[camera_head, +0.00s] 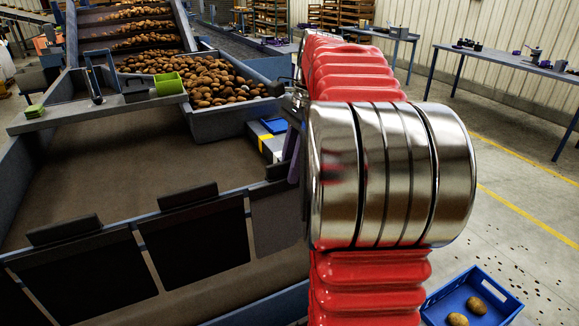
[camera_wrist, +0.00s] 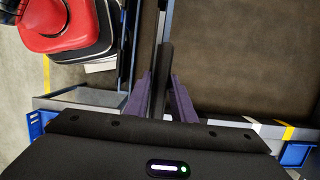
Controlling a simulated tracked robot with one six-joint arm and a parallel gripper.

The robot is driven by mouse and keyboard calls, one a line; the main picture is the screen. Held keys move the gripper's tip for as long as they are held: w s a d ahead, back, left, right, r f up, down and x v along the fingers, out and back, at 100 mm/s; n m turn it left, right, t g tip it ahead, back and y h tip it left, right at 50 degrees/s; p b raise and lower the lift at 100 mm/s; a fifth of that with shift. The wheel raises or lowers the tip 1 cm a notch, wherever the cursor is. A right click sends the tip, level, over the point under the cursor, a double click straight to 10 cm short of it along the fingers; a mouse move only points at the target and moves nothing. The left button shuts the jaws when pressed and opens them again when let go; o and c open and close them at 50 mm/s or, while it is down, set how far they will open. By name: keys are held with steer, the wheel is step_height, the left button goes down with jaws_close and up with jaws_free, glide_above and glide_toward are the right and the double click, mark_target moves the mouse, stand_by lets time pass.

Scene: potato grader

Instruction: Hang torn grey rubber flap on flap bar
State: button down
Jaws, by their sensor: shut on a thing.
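The grey rubber flap (camera_head: 275,218) is in the head view, left of my arm, with its dark top block at the flap bar (camera_head: 138,225). It lines up with two black flaps (camera_head: 78,275) on the bar. My gripper (camera_head: 293,160) is partly hidden behind my arm's metal joint. In the wrist view its purple fingers (camera_wrist: 160,98) are shut on the flap's dark top block (camera_wrist: 161,75), seen nearly edge-on. I cannot tell whether the block rests on the bar. The flap's right edge and any tear are hidden.
A grey conveyor belt (camera_head: 100,165) lies behind the bar, with a heap of potatoes (camera_head: 205,80) beyond. A blue crate (camera_head: 455,290) with potatoes stands on the floor at right. Workbenches (camera_head: 500,60) stand farther back.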

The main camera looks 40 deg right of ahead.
steer(key=shift+w+r, duration=0.1)
steer(key=shift+r, duration=0.1)
steer(key=shift+a+v, duration=0.2)
steer(key=shift+v, duration=0.75)
steer(key=shift+a+v, duration=0.25)
steer(key=shift+v, duration=0.7)
steer(key=shift+r, duration=0.1)
steer(key=s+a, duration=0.2)
steer(key=s, duration=0.7)
steer(key=shift+s+a, duration=0.3)
steer(key=shift+a, duration=0.1)
stand_by(0.6)
